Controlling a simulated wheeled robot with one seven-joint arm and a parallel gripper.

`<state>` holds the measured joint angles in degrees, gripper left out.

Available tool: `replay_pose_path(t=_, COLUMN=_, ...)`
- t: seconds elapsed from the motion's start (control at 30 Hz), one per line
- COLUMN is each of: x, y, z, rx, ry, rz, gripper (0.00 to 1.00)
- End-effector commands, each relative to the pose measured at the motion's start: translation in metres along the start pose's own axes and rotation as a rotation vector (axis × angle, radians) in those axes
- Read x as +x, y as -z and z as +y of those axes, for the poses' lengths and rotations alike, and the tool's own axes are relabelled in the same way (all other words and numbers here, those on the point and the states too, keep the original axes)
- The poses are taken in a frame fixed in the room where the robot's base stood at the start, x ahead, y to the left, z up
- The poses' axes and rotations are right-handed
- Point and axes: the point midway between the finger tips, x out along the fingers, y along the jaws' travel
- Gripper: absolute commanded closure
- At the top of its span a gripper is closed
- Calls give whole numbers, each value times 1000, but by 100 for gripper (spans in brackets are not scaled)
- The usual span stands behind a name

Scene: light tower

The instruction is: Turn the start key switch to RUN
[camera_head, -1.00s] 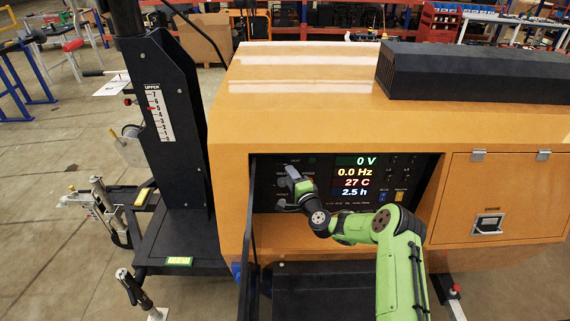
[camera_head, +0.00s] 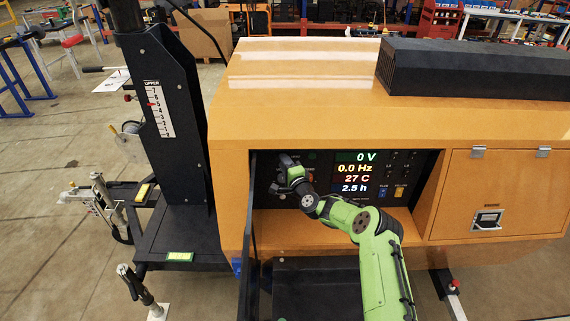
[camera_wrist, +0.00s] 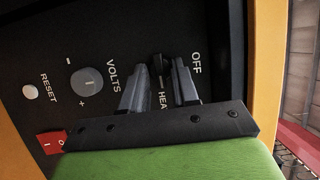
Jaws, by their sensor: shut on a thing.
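The dark control panel (camera_head: 268,200) sits in a recess of the orange generator housing (camera_head: 330,118). In the wrist view, the panel shows turned on its side, with the start key switch (camera_wrist: 158,66), a small dark upright piece, between my fingers. An "OFF" label is just right of it and a partly covered "HEA..." label is below. My gripper (camera_wrist: 160,85) is shut on the key; its tips are against or very near the panel. In the head view my gripper (camera_head: 284,166) is at the panel's upper left and hides the key. The RUN mark is not visible.
A round VOLTS knob (camera_wrist: 87,81), a RESET button (camera_wrist: 30,91) and a red switch (camera_wrist: 50,142) are nearby on the panel. The lit display (camera_head: 357,172) is to the right. An open dark door (camera_head: 251,225) stands close on the left of the recess.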

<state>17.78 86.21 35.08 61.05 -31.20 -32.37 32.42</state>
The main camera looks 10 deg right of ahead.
Motion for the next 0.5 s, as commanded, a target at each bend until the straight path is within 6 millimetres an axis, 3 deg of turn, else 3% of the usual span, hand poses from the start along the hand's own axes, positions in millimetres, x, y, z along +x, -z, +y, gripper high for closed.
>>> replay_pose_path(t=0.27, x=0, y=0, z=0, rx=-60, ry=-25, rz=-1, gripper=100)
replay_pose_path(t=0.5, x=0, y=-1, z=-1, rx=-211, ry=-85, rz=-2, gripper=100)
